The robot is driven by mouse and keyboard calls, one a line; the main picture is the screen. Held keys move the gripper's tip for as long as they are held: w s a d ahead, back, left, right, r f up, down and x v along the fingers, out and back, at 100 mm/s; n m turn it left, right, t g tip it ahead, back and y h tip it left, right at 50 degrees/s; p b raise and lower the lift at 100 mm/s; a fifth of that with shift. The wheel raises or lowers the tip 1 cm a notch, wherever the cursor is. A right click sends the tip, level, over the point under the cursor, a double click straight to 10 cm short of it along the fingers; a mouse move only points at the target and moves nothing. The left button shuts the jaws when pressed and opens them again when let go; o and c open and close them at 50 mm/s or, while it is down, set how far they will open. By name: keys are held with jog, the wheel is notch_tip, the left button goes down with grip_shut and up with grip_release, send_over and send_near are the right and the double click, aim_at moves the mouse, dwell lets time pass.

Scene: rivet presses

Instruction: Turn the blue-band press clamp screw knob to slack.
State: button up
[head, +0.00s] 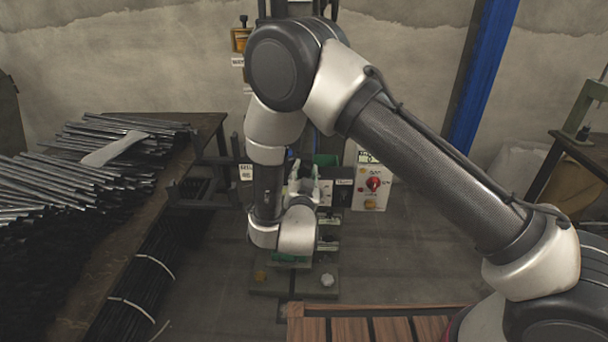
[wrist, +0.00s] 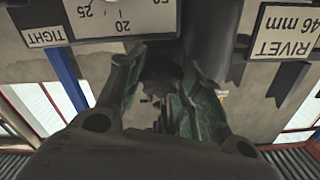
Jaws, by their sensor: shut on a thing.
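My gripper (wrist: 160,70) has its green-tipped fingers closed around a dark, jagged-edged knob (wrist: 157,87) in the wrist view. The knob sits below a grey scale plate (wrist: 135,20), which appears upside down with the word TIGHT and the numbers 20 and 25. The fingers cover both sides of the knob, and I cannot read its pointer. In the head view my gripper (head: 304,172) is at the press (head: 327,160), largely behind my wrist. The knob and any blue band on the press are hidden there.
A RIVET 46 mm label (wrist: 284,45) is beside the knob. A white control box (head: 371,183) with a red switch stands right of my gripper. A table (head: 185,150) with metal rods is at left. A slatted wooden surface (head: 375,328) lies in front.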

jog(key=n, duration=1.4)
jog(key=shift+a+f+n, duration=0.1)
jog(key=shift+n, duration=0.3)
jog(key=n, duration=0.3)
jog(key=shift+n, duration=0.3)
jog(key=n, duration=0.3)
jog(key=shift+n, duration=0.3)
jog(key=n, duration=0.3)
jog(key=shift+f+n, duration=0.1)
jog(key=shift+n, duration=1.9)
